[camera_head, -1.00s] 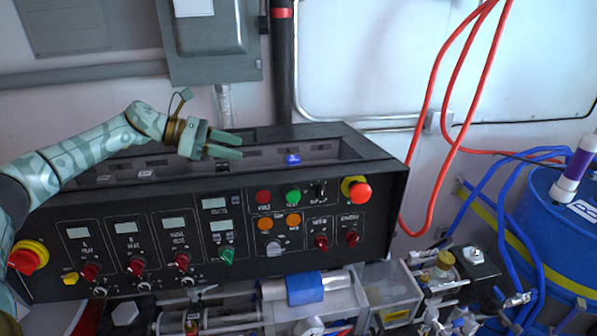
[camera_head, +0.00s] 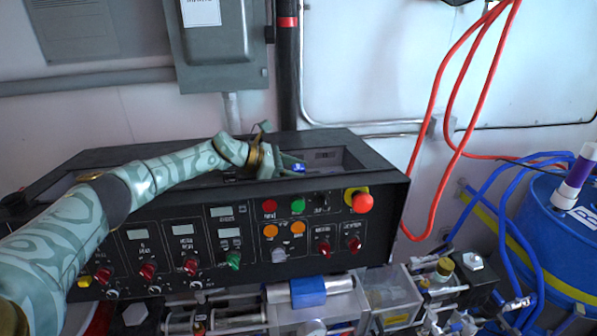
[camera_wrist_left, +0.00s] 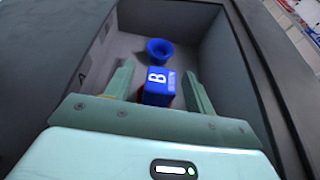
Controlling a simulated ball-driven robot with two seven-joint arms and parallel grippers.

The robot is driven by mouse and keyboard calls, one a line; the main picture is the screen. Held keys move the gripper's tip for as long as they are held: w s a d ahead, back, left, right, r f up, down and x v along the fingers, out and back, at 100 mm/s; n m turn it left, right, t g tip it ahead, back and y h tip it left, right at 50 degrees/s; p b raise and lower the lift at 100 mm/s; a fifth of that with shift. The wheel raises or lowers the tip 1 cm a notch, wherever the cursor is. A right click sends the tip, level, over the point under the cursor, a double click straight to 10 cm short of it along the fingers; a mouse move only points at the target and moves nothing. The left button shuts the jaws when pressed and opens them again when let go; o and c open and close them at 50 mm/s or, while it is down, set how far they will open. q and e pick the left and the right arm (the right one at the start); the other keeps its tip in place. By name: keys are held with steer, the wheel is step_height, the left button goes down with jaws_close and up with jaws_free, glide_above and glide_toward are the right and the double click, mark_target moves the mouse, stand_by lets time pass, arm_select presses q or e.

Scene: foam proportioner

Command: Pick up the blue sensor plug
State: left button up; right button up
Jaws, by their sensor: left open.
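The blue sensor plug (camera_wrist_left: 157,88), a small block marked with a white B, sits in the recessed tray on top of the black control console. In the head view a bit of the blue plug (camera_head: 299,168) shows beside my fingertips. My left gripper (camera_wrist_left: 159,72) is open, with one finger on each side of the plug; I cannot tell whether they touch it. In the head view the left gripper (camera_head: 291,164) reaches down into the tray and is partly hidden. My right gripper is not in view.
A blue round cup-like piece (camera_wrist_left: 160,50) lies in the tray just beyond the plug. The tray's walls stand close around the gripper. The console (camera_head: 375,225) has knobs and a red stop button (camera_head: 362,203) in front. Red hoses (camera_head: 440,150) hang at right.

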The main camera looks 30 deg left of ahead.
arm_select(q)
steer(key=shift+w+d+f, duration=0.15)
steer(key=shift+w+d, duration=0.05)
steer(key=shift+s+a, duration=0.1)
steer(key=c, duration=1.1)
steer(key=shift+o, duration=0.2)
